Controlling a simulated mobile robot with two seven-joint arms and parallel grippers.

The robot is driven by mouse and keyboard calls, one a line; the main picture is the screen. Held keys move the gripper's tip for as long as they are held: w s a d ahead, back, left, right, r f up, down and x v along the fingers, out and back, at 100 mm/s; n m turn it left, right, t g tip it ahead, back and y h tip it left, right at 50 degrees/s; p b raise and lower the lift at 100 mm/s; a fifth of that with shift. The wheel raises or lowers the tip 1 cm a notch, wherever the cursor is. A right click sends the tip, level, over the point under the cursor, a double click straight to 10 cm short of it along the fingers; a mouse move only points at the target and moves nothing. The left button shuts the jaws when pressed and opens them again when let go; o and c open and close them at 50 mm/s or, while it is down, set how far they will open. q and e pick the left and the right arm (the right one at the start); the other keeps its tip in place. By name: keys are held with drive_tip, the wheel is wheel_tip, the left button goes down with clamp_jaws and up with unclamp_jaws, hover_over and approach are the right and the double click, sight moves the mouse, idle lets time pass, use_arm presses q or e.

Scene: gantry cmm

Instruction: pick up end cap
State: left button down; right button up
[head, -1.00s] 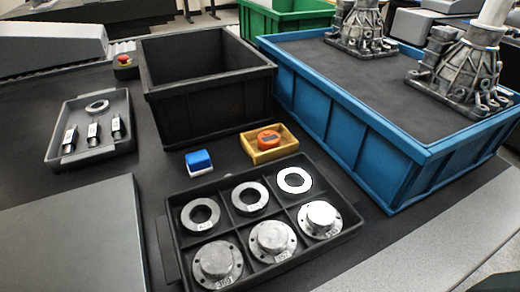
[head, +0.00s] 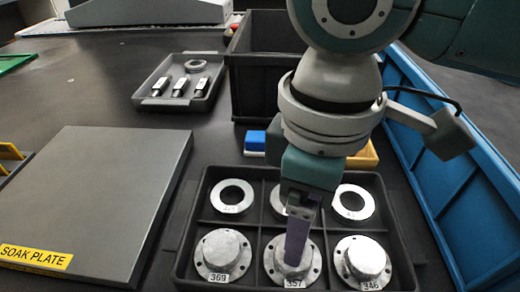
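Three grey metal flanged end caps sit in the front row of a black divided tray (head: 186,262): the left one, labelled 369 (head: 222,252), the middle one, labelled 357 (head: 276,266), and the right one, labelled 346 (head: 362,258). My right gripper (head: 297,255) points down over the middle end cap. Its purple finger covers part of that cap's raised hub. I see the fingers nearly edge-on, so I cannot tell their gap or whether they touch the cap. My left gripper is not in view.
Metal rings (head: 232,197) lie in the back row; my gripper partly hides the middle one. The blue bin (head: 440,160) stands close on the right. A soak plate (head: 95,200) lies left. A black bin (head: 262,80) and a grey tray (head: 160,102) are behind.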

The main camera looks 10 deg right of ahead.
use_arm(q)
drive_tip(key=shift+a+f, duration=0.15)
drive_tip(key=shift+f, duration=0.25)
use_arm(e)
wheel_tip(320, 180, down, 2)
use_arm(q)
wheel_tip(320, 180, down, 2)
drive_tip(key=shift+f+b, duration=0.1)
drive_tip(key=shift+b, duration=1.15)
use_arm(e)
wheel_tip(320, 180, down, 5)
drive_tip(key=shift+a, duration=0.1)
drive_tip(key=shift+r, duration=0.1)
clamp_jaws()
